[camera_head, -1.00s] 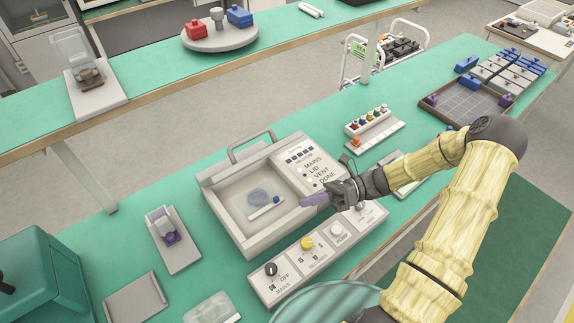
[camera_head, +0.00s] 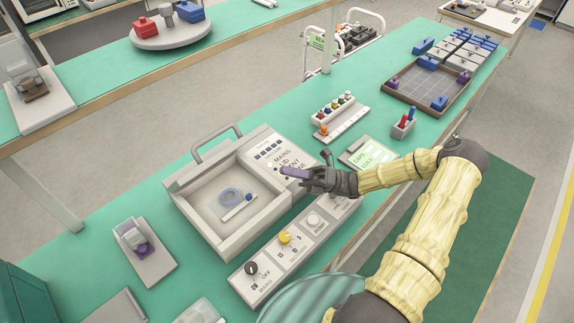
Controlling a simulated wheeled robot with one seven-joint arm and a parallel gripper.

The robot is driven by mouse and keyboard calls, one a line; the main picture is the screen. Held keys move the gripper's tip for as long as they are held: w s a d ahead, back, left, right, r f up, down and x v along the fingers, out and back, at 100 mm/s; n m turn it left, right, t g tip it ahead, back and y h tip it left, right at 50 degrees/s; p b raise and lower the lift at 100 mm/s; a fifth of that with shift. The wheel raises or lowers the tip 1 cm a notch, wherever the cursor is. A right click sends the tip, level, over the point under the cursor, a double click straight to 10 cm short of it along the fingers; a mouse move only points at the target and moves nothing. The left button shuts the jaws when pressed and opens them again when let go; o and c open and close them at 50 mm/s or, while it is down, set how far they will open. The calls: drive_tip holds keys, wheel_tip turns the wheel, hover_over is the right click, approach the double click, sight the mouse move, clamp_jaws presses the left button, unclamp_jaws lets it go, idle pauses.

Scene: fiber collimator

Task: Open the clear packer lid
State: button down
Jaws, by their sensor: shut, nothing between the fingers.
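The packer (camera_head: 190,215) is a pale grey box with a handle (camera_head: 217,142) at its back edge. Its left part is a chamber (camera_head: 222,205) in which a bluish round coil (camera_head: 229,195) and a small white stick with a blue end (camera_head: 238,207) show. A clear lid over it is too faint for me to tell its position. I cannot tell whether the fingers touch the panel.
A control strip (camera_head: 268,262) with black, yellow and white knobs lies along the packer's front. A device with a purple part (camera_head: 145,250) stands left. A rack of coloured pieces (camera_head: 335,115) and a green-screened display (camera_head: 368,153) sit right.

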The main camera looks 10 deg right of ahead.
drive_tip(key=w+a+r+p, duration=0.3)
drive_tip(key=a+r, duration=0.3)
drive_tip(key=a, duration=0.2)
drive_tip(key=shift+a, duration=0.3)
drive_tip(key=shift+r, duration=0.15)
